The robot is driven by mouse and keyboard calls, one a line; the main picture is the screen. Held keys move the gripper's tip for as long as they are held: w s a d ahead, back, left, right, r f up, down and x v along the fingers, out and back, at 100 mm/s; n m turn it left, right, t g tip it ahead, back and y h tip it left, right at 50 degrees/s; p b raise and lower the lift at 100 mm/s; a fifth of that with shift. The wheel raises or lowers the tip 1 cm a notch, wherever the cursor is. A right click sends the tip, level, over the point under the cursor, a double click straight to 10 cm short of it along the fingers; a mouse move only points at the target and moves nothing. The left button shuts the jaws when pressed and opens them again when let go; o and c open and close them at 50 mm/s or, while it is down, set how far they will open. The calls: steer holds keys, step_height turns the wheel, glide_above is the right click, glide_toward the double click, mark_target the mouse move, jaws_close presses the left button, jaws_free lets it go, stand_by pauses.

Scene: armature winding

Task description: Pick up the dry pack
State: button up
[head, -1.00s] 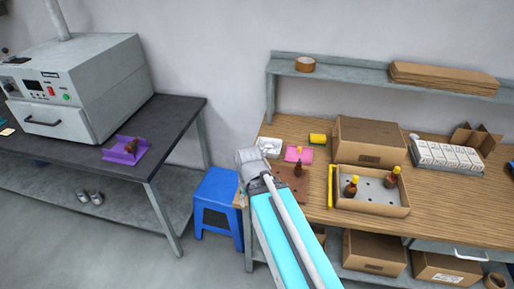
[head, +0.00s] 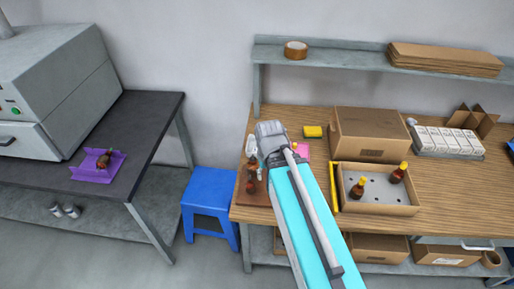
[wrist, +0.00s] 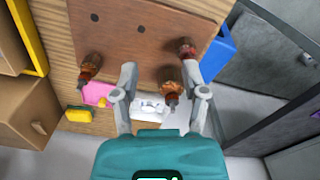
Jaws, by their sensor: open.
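A small white tray (wrist: 150,108) with pale contents shows between my gripper's fingers in the wrist view; I take the dry pack to be in it, but cannot make out a separate pack. In the head view my arm hides the tray. My gripper (wrist: 160,72) is open, its two grey fingers spread above the workbench. A copper-wound armature (wrist: 170,82) shows between the fingers, by the edge of the brown board (wrist: 140,35); nothing visibly is gripped. The board (head: 256,195) also shows at the bench's left end in the head view.
More armatures (wrist: 90,66) stand on the board. A pink pad (wrist: 97,93) and a yellow block (head: 313,132) lie close by. A blue stool (head: 210,195) is left of the bench.

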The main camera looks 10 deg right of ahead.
steer(key=shift+w+d, duration=0.2)
steer(key=shift+d, duration=0.15)
steer(key=shift+w, duration=0.1)
steer(key=m+b, duration=0.5)
glide_above(255, 149)
step_height(255, 149, down, 5)
steer(key=shift+w+d+r, duration=0.1)
steer(key=shift+r, duration=0.1)
steer(key=shift+f, duration=0.1)
step_height(255, 149, down, 8)
steer(key=b, duration=0.8)
steer(key=shift+f, duration=0.2)
steer(key=shift+s+f+b, duration=0.2)
steer(key=shift+f+b, duration=2.4)
steer(key=shift+b, duration=0.15)
steer(key=shift+c, duration=0.2)
steer(key=c, duration=0.4)
